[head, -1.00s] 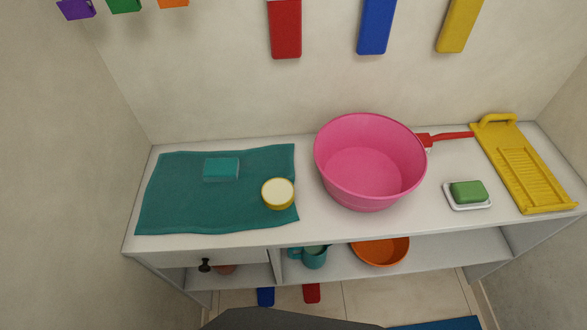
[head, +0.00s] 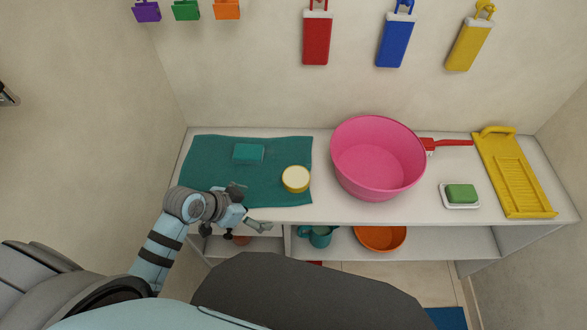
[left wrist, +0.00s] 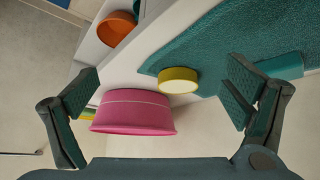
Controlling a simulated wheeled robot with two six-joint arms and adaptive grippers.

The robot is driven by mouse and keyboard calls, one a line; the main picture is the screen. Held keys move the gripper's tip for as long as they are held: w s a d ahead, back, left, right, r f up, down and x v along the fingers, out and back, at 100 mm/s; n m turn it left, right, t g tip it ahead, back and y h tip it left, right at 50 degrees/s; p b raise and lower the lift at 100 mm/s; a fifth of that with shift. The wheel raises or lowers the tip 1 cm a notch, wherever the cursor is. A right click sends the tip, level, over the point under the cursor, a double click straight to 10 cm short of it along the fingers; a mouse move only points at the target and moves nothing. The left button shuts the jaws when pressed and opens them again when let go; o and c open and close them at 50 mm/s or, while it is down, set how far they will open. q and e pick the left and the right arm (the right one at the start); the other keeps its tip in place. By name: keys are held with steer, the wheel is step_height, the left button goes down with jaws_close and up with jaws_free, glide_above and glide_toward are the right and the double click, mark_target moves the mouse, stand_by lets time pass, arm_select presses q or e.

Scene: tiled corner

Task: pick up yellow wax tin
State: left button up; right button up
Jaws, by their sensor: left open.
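The yellow wax tin (head: 296,179) is a short round tin with a pale cream top. It sits on the right part of the teal towel (head: 215,178) on the white counter. It also shows in the left wrist view (left wrist: 178,80), between the two fingers and beyond them. My left gripper (head: 253,208) is at the counter's front edge, left of and nearer than the tin, and apart from it. In the left wrist view its fingers (left wrist: 160,100) are spread wide with nothing between them. My right gripper is in neither view.
A teal block (head: 248,153) lies on the towel behind the tin. A pink basin (head: 377,160) stands close to the tin's right. A red-handled brush (head: 450,143), green soap (head: 461,193) on a dish and a yellow washboard (head: 513,175) are farther right. An orange bowl (head: 380,238) is on the lower shelf.

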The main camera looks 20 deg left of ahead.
arm_select(q)
steer(key=w+r+m+t+h, duration=0.1)
steer(key=w+r+h, duration=0.15)
steer(key=w, duration=0.45)
steer(key=b, duration=0.1)
glide_toward(297, 177)
steer(key=shift+w+d+f+m+y, duration=0.1)
steer(key=shift+w+f+m+y, duration=0.05)
steer(key=shift+f, duration=0.2)
steer(key=shift+w+d+f+m+y, duration=0.1)
steer(key=shift+w+f+m, duration=0.1)
steer(key=shift+f, duration=0.15)
steer(key=b+x, duration=0.1)
steer(key=x, duration=0.7)
steer(key=shift+w+d+r, duration=0.1)
steer(key=shift+d, duration=0.15)
steer(key=shift+w+d, duration=0.1)
steer(key=shift+w, duration=0.05)
steer(key=c, duration=1.3)
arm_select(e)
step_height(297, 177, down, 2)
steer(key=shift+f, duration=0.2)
